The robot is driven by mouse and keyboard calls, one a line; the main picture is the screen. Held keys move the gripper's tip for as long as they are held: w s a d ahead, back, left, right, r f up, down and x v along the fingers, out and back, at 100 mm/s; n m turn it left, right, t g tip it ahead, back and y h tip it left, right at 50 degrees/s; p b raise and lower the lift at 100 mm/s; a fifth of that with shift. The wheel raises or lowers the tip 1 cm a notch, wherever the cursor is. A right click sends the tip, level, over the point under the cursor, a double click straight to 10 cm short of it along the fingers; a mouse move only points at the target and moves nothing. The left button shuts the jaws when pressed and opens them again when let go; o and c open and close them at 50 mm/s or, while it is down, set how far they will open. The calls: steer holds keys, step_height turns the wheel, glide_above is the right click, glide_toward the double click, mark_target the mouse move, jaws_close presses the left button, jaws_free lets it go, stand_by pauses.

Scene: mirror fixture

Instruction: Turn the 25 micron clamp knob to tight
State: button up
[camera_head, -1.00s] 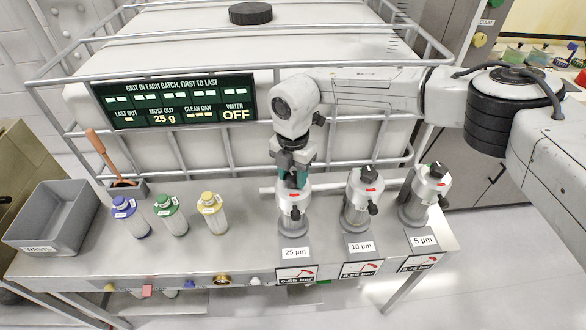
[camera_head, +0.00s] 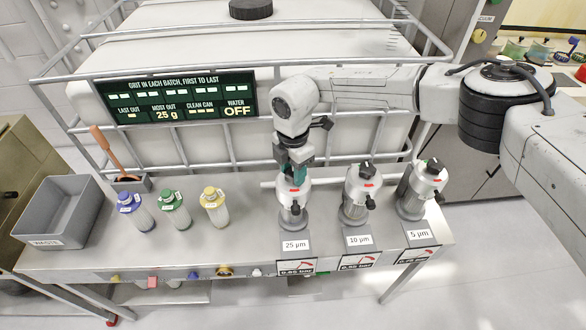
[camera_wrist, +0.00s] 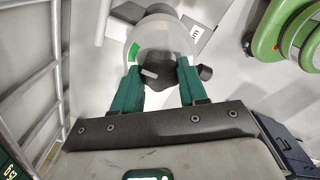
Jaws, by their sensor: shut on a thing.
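The 25 µm filter housing (camera_head: 293,218) stands at the left of a row of three on the bench, above its white "25 µm" label (camera_head: 295,245). My gripper (camera_head: 293,178) points down onto its top. In the wrist view, the green fingers of my gripper (camera_wrist: 157,70) are shut on the black clamp knob (camera_wrist: 155,76), one finger on each side. The knob has a pale grey pointer bar. A green mark (camera_wrist: 133,52) shows on the pale lid left of the knob. A red mark shows on the lid's front in the head view. My fingers hide the knob there.
The 10 µm housing (camera_head: 357,205) and 5 µm housing (camera_head: 418,198) stand close on the right. Blue, green and yellow-capped bottles (camera_head: 214,208) and a grey waste bin (camera_head: 60,215) are at left. A metal cage rail runs behind my gripper.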

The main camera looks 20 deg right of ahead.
mark_target(292, 172)
steer(key=shift+r, duration=0.1)
steer(key=o, duration=1.1)
steer(key=shift+c, duration=0.2)
step_height(292, 172, up, 11)
steer(key=b, duration=0.2)
steer(key=shift+f, duration=0.2)
